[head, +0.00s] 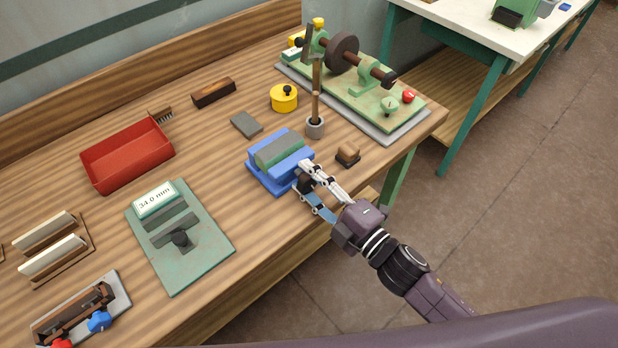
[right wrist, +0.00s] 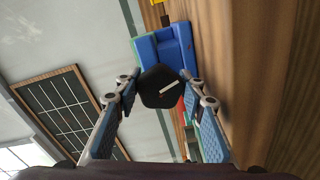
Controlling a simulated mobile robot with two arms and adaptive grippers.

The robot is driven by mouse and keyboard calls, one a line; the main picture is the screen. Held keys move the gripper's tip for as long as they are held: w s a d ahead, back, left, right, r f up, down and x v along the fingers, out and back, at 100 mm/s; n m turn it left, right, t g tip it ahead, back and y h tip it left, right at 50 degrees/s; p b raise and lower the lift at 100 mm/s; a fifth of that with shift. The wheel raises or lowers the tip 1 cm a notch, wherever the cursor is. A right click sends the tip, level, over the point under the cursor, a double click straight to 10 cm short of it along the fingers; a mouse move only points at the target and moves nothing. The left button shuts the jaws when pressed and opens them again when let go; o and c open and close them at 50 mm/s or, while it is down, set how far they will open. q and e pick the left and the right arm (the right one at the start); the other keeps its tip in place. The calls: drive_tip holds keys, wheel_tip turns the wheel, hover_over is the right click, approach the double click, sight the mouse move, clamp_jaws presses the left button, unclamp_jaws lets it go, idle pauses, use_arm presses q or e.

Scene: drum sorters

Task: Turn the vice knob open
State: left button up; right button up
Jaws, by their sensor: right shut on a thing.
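The blue vice (head: 256,177) sits near the front edge of the bench, with a grey-green block (head: 279,150) between its jaws. Its dark knob (right wrist: 161,88) faces the front; in the wrist view it is a black faceted knob with a white mark line on it. My right gripper (head: 307,182) reaches in from the lower right and is shut on the knob, one finger on each side; it also shows in the right wrist view (right wrist: 160,80). In the head view the fingers hide most of the knob. My left gripper is not in view.
A small wooden-topped block (head: 348,156) stands close right of the gripper. A green plate gauge (head: 180,265) and red tray (head: 127,154) lie left. A green drum machine (head: 375,95) fills the far right.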

drive_tip(key=n, duration=0.6)
drive_tip(key=shift+w+r+n, duration=0.1)
drive_tip(key=shift+r+n, duration=0.1)
drive_tip(key=shift+n, duration=0.1)
drive_tip(key=n, duration=0.5)
drive_tip(key=shift+b, duration=0.35)
drive_tip(key=shift+n, duration=0.3)
drive_tip(key=o, duration=1.2)
drive_tip(key=shift+w+a+f, duration=0.1)
drive_tip(key=shift+a, duration=0.05)
drive_tip(key=shift+c, duration=0.2)
